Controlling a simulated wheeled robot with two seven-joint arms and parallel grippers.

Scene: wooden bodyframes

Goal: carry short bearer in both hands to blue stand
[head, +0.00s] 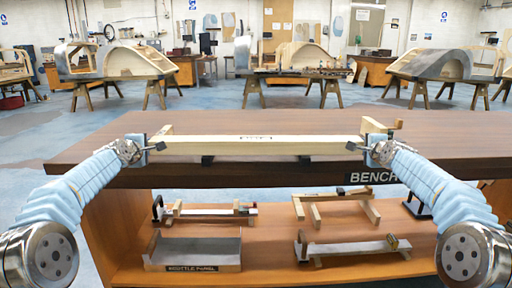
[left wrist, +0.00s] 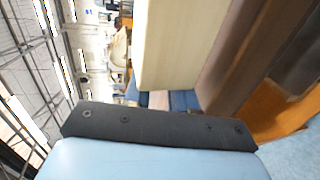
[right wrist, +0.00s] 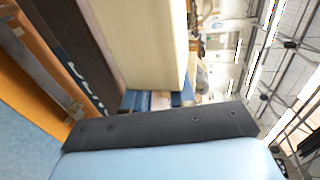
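The short bearer looks like a long pale wooden beam (head: 255,146), lying level across the front of the bench above two dark supports (head: 208,160). It also shows in the left wrist view (left wrist: 180,45) and the right wrist view (right wrist: 145,45). My left gripper (head: 153,143) is at its left end and my right gripper (head: 360,147) is at its right end. Both appear to touch the beam. The beam hides part of the fingers in both wrist views, so their closure is unclear. I cannot make out a blue stand in any view.
The brown bench top (head: 450,140) is broad and mostly clear behind the beam. A shelf below holds a metal tray (head: 195,250) and several wooden frames (head: 350,247). Car bodyframes on trestles (head: 430,66) stand across the room, with open blue floor between.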

